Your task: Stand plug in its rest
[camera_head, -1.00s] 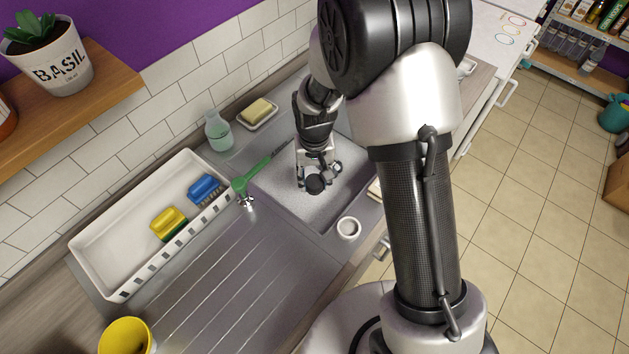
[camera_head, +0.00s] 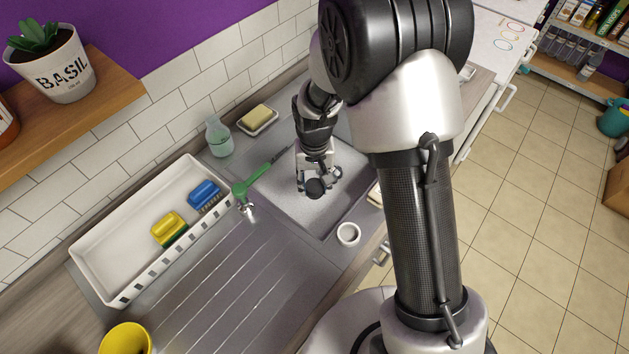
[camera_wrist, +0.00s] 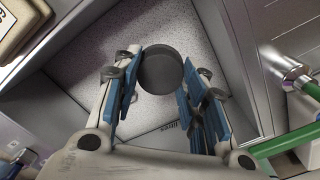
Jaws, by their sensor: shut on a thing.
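The plug (camera_head: 316,188) is a dark round disc at the end of my gripper (camera_head: 318,181), over the sink basin. In the wrist view the plug (camera_wrist: 161,71) sits between the blue-padded fingertips of my gripper (camera_wrist: 162,78), which is shut on it. Its underside is hidden, and I cannot tell its height above the basin floor. A small white round cup-like holder (camera_head: 348,235), probably the rest, stands on the sink's front rim, below and right of my gripper and apart from it.
The sink basin (camera_head: 285,205) surrounds my gripper. A green-handled tap (camera_head: 240,190) stands left of it. A white rack (camera_head: 120,263) holds a yellow and a blue brush. A soap bottle (camera_head: 218,138) and a soap dish (camera_head: 270,125) stand behind. The ribbed drainboard is clear.

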